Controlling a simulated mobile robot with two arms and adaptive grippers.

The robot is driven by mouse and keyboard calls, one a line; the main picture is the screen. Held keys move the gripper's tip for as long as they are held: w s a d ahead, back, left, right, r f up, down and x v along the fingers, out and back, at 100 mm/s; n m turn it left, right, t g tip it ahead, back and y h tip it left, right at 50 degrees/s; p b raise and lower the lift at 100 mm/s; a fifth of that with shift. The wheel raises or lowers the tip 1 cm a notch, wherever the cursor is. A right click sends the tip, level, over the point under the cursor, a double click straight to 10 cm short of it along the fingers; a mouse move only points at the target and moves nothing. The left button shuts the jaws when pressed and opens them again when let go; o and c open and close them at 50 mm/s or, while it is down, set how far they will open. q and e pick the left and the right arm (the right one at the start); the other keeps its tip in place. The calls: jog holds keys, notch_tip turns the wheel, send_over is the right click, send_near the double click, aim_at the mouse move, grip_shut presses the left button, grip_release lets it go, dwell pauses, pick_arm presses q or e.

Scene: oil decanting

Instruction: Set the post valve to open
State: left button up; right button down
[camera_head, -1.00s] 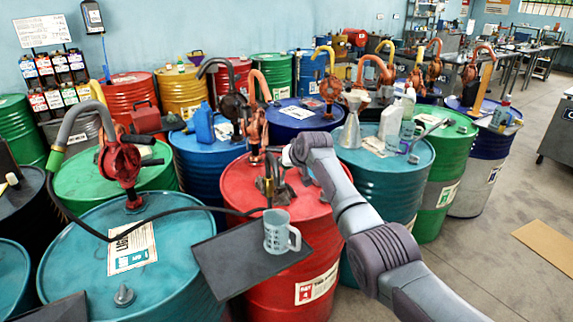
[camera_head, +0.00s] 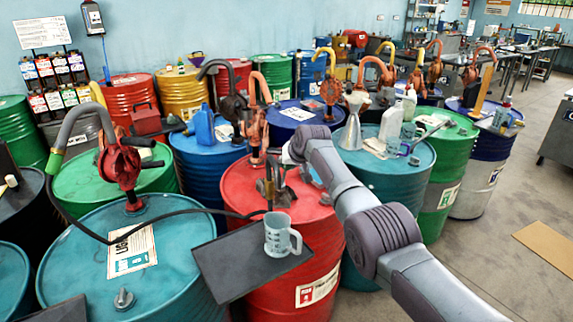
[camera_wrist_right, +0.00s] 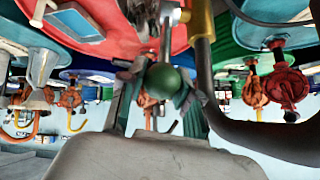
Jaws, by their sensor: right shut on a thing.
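The post valve (camera_head: 268,190) stands on the red drum (camera_head: 240,195), beside a clear measuring jug (camera_head: 277,238). Its metal lever (camera_wrist_right: 166,40) ends in a green ball knob (camera_wrist_right: 163,80), seen in the right wrist view. My right gripper (camera_wrist_right: 160,88) is shut on the green knob, with dark fingers on both sides of it. In the head view my right gripper (camera_head: 277,182) is small and partly hidden by my own wrist, so the lever's angle is hard to read there. My left gripper is not in view.
The jug sits on a dark flat tray (camera_head: 225,272) at the red drum's front. A black hose (camera_head: 160,218) runs from a red hand pump (camera_head: 122,165) on the teal drum (camera_head: 180,265) toward the valve.

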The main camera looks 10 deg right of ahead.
jog(key=shift+w+r, duration=0.15)
jog(key=shift+r, duration=0.1)
dwell(0.7)
jog(key=c, duration=1.2)
grip_release()
jog(key=o, duration=0.4)
jog(key=shift+w+a+f, duration=0.1)
jog(key=shift+w+f, duration=0.05)
jog(key=shift+f, duration=0.1)
jog(key=shift+f, duration=0.15)
